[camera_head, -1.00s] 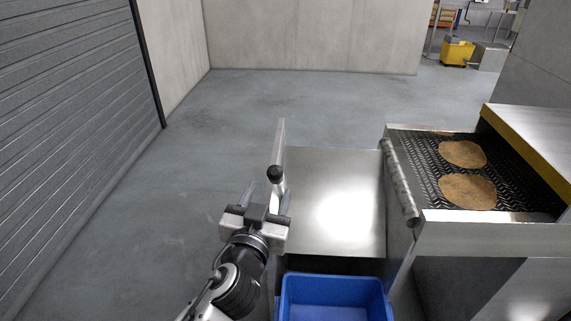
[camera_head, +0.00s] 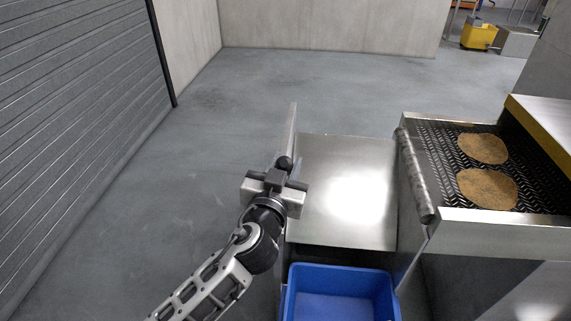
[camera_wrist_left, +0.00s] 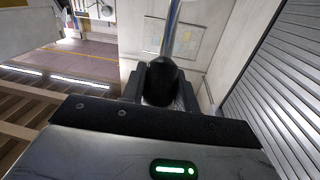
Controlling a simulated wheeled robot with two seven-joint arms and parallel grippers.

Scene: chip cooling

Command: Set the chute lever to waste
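The chute lever shows as a black round knob (camera_head: 284,163) at the left edge of the metal chute plate (camera_head: 345,225). In the left wrist view the lever's dark knob (camera_wrist_left: 160,85) sits between the two fingers, with a shiny rod beyond it. My left gripper (camera_head: 279,172) is at the knob. Its fingers stand close together on both sides of the knob and look shut on it, though the contact is partly hidden. My right gripper is not in view.
A blue bin (camera_head: 340,295) stands below the chute plate's near edge. A conveyor (camera_head: 440,160) with two round brown chips (camera_head: 487,189) is at the right. A grey shutter (camera_head: 75,110) stands at the left. The floor between is clear.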

